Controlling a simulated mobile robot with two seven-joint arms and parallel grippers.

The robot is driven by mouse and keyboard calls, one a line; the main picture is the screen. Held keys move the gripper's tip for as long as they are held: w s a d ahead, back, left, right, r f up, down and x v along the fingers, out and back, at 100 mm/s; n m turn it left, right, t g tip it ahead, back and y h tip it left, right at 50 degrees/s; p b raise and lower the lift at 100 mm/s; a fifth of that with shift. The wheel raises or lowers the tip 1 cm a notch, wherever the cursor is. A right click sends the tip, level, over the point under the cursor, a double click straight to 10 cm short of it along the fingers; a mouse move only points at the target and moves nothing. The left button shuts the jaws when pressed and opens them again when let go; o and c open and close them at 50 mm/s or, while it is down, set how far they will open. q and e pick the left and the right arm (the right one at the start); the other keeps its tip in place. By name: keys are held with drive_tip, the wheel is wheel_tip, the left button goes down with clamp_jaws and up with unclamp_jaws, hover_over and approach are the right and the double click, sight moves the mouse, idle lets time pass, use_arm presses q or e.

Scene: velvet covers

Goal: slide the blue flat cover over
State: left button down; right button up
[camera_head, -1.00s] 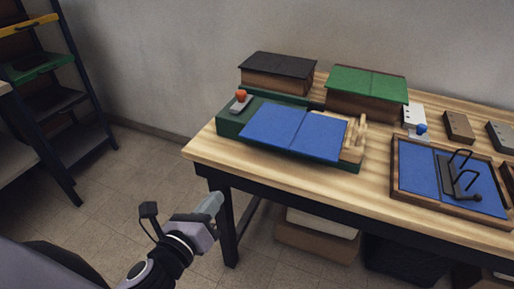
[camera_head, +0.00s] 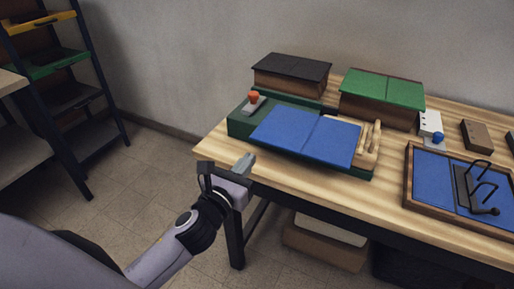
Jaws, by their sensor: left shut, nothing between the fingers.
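The blue flat cover (camera_head: 305,134) lies across a low green box (camera_head: 243,122) on the wooden table. It has a seam across its middle. Its right end stops beside a light wooden part with upright pegs (camera_head: 370,144), which stays uncovered. A red-orange knob (camera_head: 253,97) on a grey plate sits at the box's back left corner. My left gripper (camera_head: 245,163) is shut and empty. It is by the table's front left edge, in front of the cover's left end and apart from it. My right gripper is out of view.
Behind stand a black-lidded box (camera_head: 291,74) and a green-lidded box (camera_head: 382,97). At right lies a wooden-framed blue tray (camera_head: 408,180) with dark wire handles. A white switch plate with a blue knob (camera_head: 438,138) stands behind it. Shelves (camera_head: 57,64) are at far left.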

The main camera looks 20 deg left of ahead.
sight(262, 142)
use_arm(q)
drive_tip(key=shift+w+d, duration=0.1)
drive_tip(key=shift+w, duration=2.7)
drive_tip(key=shift+w, duration=0.1)
drive_tip(key=shift+w+d, duration=0.1)
drive_tip(key=shift+w, duration=1.45)
